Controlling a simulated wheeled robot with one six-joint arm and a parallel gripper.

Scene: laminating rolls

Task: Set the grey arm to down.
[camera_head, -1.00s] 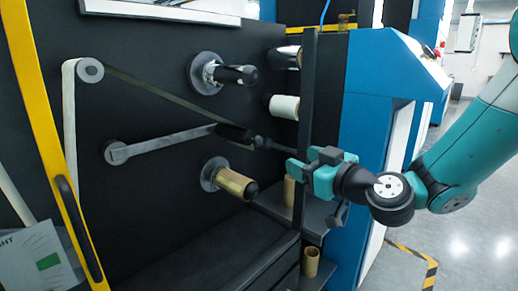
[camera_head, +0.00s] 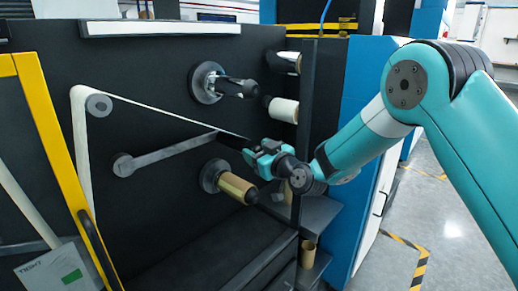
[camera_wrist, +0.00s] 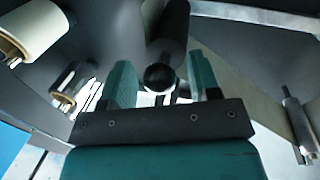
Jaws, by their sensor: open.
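The grey arm (camera_head: 170,149) runs from a round pivot at the left up and right across the black panel. A dark roller sits at its far end, partly hidden behind my gripper (camera_head: 256,152) in the head view. In the wrist view the dark roller (camera_wrist: 167,35) points toward the camera, its round end between the two teal fingers of my gripper (camera_wrist: 163,78). The fingers are apart, with gaps on both sides of the roller end.
A gold roll (camera_head: 235,186) sticks out just below my gripper. A black-tipped spindle (camera_head: 236,87) is above it, and a white roll (camera_head: 282,108) is above right. A white web (camera_head: 80,140) runs over the left roller. A sign (camera_head: 55,272) with a green square stands lower left.

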